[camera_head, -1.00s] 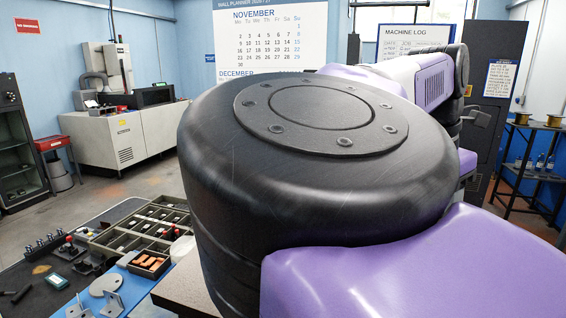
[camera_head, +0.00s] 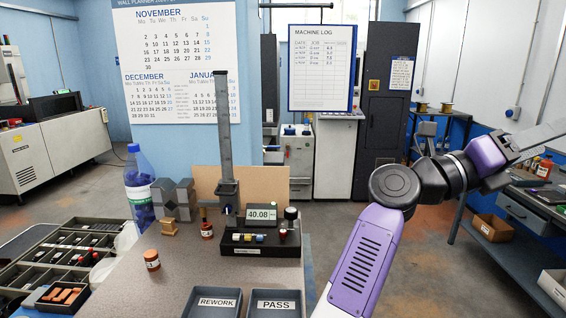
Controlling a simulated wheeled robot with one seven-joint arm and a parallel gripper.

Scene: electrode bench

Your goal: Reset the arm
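My arm rises from the bottom right of the head view, with a purple and white link and black joints. It bends at a round black joint and reaches to the right edge. My gripper (camera_head: 540,143) is at that right edge, partly cut off by the frame. Its grey parts point right, and I cannot tell whether its fingers are open or shut. I see nothing held. It is right of the bench (camera_head: 185,270) and looks clear of everything on it.
A height gauge (camera_head: 224,140) with a display reading 40.08 stands on the bench. REWORK (camera_head: 216,303) and PASS (camera_head: 274,303) trays lie at the front. A bottle (camera_head: 138,190) and a parts organizer (camera_head: 50,255) are left. A side table (camera_head: 525,195) stands right.

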